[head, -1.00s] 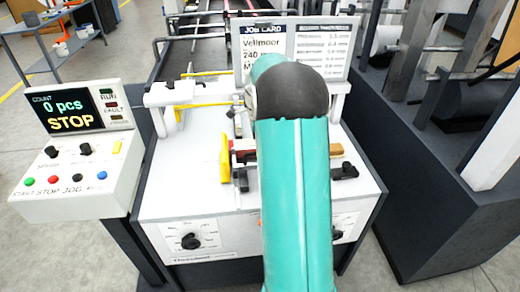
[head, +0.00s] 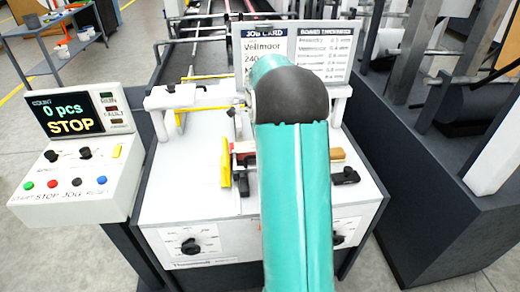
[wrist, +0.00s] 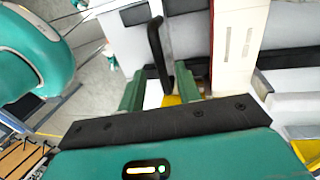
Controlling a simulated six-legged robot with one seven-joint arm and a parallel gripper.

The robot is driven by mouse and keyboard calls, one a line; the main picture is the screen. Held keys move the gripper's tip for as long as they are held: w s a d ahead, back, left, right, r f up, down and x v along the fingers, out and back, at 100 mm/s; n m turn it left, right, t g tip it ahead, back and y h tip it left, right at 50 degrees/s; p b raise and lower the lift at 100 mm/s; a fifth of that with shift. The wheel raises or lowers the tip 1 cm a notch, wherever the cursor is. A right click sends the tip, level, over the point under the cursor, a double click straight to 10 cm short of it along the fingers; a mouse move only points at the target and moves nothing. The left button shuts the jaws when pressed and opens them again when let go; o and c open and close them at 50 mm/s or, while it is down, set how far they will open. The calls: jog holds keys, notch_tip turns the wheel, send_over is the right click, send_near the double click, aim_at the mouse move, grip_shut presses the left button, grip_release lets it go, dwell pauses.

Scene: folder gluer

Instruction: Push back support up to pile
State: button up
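My gripper (wrist: 160,90) is open in the wrist view, its two teal fingers apart. A black upright bar with a bent top (wrist: 157,45) shows between and beyond the fingertips; I cannot tell whether they touch it. A yellow part (wrist: 172,100) lies between the fingers. A cream block with a red edge (wrist: 240,40) stands right of them. In the head view my teal arm covers my gripper and the middle of the white feeder table (head: 185,205). A yellow plate (head: 226,162) and a red part (head: 243,149) show left of the arm. I cannot clearly identify the back support or pile.
A brown block (head: 337,154) and a black knob (head: 345,176) sit right of my arm. A job card board (head: 325,50) stands behind. The control box (head: 72,180) at the left reads 0 pcs and STOP. Dark machine frames flank the right side.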

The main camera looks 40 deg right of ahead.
notch_tip(320, 180, up, 12)
jog(key=w+d, duration=0.1)
jog(key=w, duration=0.1)
jog(key=shift+d, duration=0.15)
jog(key=shift+r, duration=0.1)
jog(key=s+a+r+n+t+h, duration=0.1)
jog(key=s+a+r+n+t, duration=0.15)
jog(key=a+n, duration=0.5)
jog(key=s+a+r+n+t, duration=0.1)
jog(key=s+a+r+n, duration=0.3)
jog(key=a, duration=0.7)
jog(key=s+a+f+n+t, duration=0.2)
jog(key=s+a+f+n, duration=0.1)
jog(key=s+a+n, duration=0.3)
jog(key=s+a+f+n+t, duration=0.2)
jog(key=s+a+f+n, duration=0.1)
jog(key=s+a+n, duration=0.4)
jog(key=shift+s+a, duration=0.35)
jog(key=shift+a, duration=0.5)
